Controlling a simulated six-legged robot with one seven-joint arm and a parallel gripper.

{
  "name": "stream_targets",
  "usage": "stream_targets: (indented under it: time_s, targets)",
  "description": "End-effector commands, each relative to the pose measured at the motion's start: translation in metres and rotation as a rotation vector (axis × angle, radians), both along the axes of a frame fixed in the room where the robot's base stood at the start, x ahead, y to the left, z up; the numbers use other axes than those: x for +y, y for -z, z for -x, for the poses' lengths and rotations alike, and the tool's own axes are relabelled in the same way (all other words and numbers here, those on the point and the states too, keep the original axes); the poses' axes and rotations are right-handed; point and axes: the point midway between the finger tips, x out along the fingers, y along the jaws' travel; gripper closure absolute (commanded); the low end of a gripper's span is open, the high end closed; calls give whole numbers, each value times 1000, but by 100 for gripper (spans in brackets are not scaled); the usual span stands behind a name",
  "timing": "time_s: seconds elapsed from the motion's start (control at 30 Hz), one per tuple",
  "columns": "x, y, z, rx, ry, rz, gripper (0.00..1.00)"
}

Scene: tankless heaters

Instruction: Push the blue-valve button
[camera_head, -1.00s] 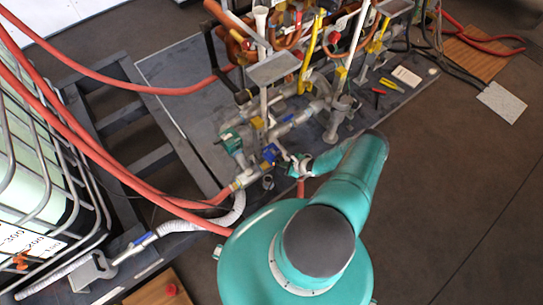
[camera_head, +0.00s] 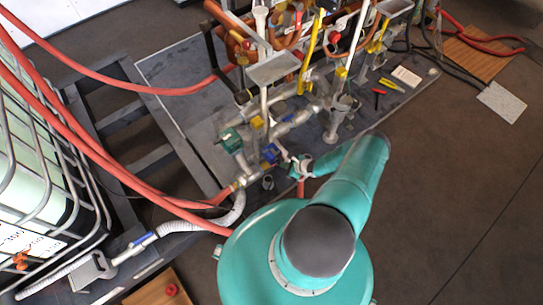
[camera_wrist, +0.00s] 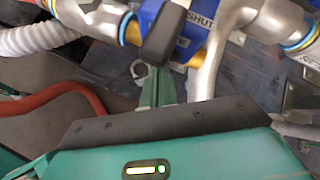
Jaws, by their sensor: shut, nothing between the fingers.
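The blue valve (camera_head: 270,153) sits on the metal pipework just left of my arm's end. In the wrist view the blue valve body (camera_wrist: 193,42) is at the top centre, with "SHUT" lettering on its right side. My gripper (camera_wrist: 165,38) is shut and empty, its dark fingertip overlapping the front of the blue body. I cannot tell whether it touches. In the head view my gripper (camera_head: 287,168) is small and partly hidden, close beside the valve. No separate button face can be made out; the fingertip covers part of the blue body.
Silver pipes (camera_wrist: 248,20) flank the valve closely. A green-handled valve (camera_head: 231,140) is just left, and a red hose (camera_wrist: 60,95) runs below. A white corrugated hose (camera_head: 215,220) and a caged tank (camera_head: 45,170) are at left. Open floor (camera_head: 455,190) is at right.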

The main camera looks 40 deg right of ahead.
Motion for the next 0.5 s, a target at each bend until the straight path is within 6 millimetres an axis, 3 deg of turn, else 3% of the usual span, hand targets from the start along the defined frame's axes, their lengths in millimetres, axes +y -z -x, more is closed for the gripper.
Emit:
stream_targets:
  time_s: [0.33,0.5]
  targets:
    - [-1,0,3,0,1,1,100]
    - [-2,0,17,1,2,0,100]
